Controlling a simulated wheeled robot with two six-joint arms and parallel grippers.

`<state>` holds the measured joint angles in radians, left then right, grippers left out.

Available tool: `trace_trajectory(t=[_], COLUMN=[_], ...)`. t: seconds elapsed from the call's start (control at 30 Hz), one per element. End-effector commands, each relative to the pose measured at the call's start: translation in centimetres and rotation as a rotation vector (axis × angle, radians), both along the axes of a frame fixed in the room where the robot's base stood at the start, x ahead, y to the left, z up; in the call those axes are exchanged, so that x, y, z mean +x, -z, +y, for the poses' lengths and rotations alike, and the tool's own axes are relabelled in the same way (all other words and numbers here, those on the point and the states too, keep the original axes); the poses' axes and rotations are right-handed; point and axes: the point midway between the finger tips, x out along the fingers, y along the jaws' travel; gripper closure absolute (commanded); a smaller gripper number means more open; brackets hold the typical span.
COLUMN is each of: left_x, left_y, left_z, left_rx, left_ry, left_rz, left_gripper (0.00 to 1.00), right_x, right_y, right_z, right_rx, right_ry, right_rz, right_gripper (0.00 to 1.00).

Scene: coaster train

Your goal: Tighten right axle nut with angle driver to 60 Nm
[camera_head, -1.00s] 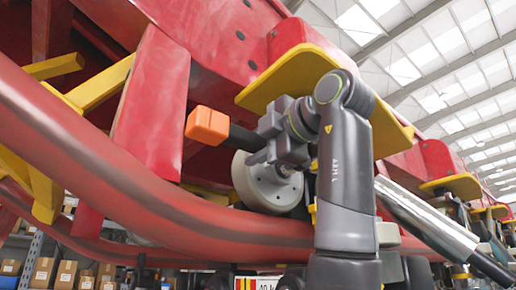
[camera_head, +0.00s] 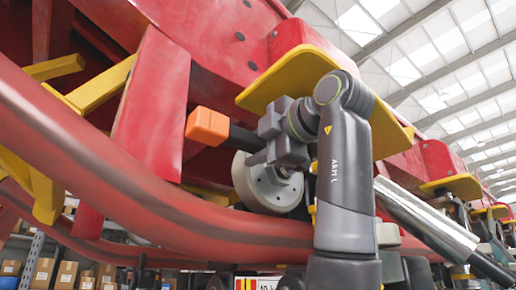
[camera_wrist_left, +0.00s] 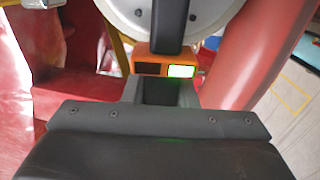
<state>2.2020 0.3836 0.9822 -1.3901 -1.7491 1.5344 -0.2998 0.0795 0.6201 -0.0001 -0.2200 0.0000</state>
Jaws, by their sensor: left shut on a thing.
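My left gripper (camera_head: 266,150) is shut on the angle driver, in front of a grey wheel (camera_head: 258,198) under the red train car. The driver's orange end (camera_head: 207,126) and dark body stick out to the left of the gripper. In the left wrist view, the driver's dark shaft (camera_wrist_left: 170,22) crosses the pale wheel (camera_wrist_left: 216,14), and its orange housing (camera_wrist_left: 148,62) carries a lit green display (camera_wrist_left: 180,71). The axle nut is hidden around the wheel's hub, so I cannot tell whether the driver's head is seated on it. My right gripper is not in view.
A thick red rail (camera_head: 130,185) curves below the wheel, close to the driver. A yellow plate (camera_head: 290,75) hangs just above my left wrist. A red upright (camera_head: 155,105) stands left of the driver. Shelves with boxes (camera_head: 42,271) are far behind.

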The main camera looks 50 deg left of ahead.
Motion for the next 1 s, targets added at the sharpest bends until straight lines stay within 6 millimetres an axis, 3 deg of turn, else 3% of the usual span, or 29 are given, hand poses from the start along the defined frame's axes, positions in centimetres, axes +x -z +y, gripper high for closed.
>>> trace_trajectory(t=[1.0], left_x=[-0.4], left_y=[-0.2], left_z=[-3.8], left_rx=[0.002], left_ry=[0.000], left_rz=[-0.007], left_gripper=[1.00], right_x=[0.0], right_y=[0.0], right_z=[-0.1], right_rx=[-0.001], right_ry=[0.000], right_rz=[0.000], right_gripper=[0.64])
